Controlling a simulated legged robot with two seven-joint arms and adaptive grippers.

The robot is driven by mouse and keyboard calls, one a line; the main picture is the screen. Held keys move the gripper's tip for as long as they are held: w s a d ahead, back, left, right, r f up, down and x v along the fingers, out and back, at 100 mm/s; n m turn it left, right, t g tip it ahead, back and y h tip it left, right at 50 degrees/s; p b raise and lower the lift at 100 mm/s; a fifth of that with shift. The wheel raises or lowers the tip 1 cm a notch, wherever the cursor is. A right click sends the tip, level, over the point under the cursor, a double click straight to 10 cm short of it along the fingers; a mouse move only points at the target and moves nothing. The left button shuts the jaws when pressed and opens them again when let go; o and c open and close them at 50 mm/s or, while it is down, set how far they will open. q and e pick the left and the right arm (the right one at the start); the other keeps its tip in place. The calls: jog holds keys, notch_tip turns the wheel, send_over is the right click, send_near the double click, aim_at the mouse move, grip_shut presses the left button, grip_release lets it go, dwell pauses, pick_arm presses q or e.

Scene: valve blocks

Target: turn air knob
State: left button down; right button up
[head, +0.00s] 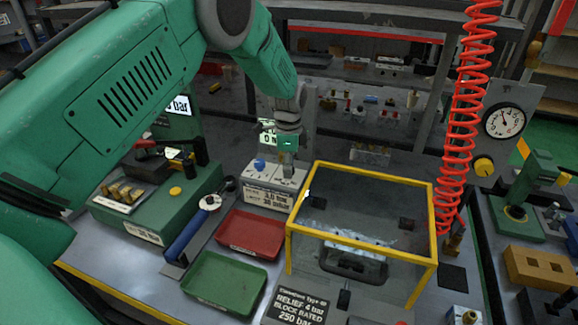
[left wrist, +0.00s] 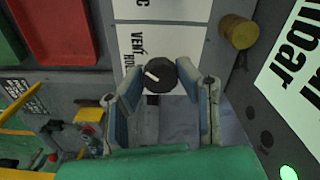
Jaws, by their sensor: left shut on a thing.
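A round black knob (left wrist: 155,73) with a white pointer sits on a white panel (left wrist: 132,42) with partly hidden lettering that reads "VENT". My left gripper (left wrist: 160,90) has its two blue-padded fingers around this knob, one on each side, and is shut on it. In the head view, my left gripper (head: 289,152) points down at the white-topped box (head: 270,192), and it largely hides the knob there. A blue knob (head: 259,164) is beside it on the left. A yellow knob (head: 484,166) is below a round gauge (head: 504,121) at the right. My right gripper is not in view.
A yellow-framed clear enclosure (head: 435,228) stands close on the right of the box. A red tray (head: 250,251) and a green tray (head: 224,301) lie in front. A blue-handled wrench (head: 188,235) lies left. A red coiled hose (head: 462,120) hangs at the right.

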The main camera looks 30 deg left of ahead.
pick_arm(q)
jog(key=n+p, duration=0.1)
jog(key=n, duration=0.2)
jog(key=shift+w+r, duration=0.1)
jog(key=shift+r, duration=0.1)
jog(key=n+p, duration=0.1)
jog(key=n, duration=0.4)
jog(key=n+p, duration=0.1)
jog(key=n, duration=0.3)
jog(key=shift+w, duration=0.1)
jog(key=shift+n, duration=2.1)
jog(key=shift+w+r, duration=0.1)
jog(key=c, duration=1.2)
grip_release()
jog(key=shift+f, duration=0.2)
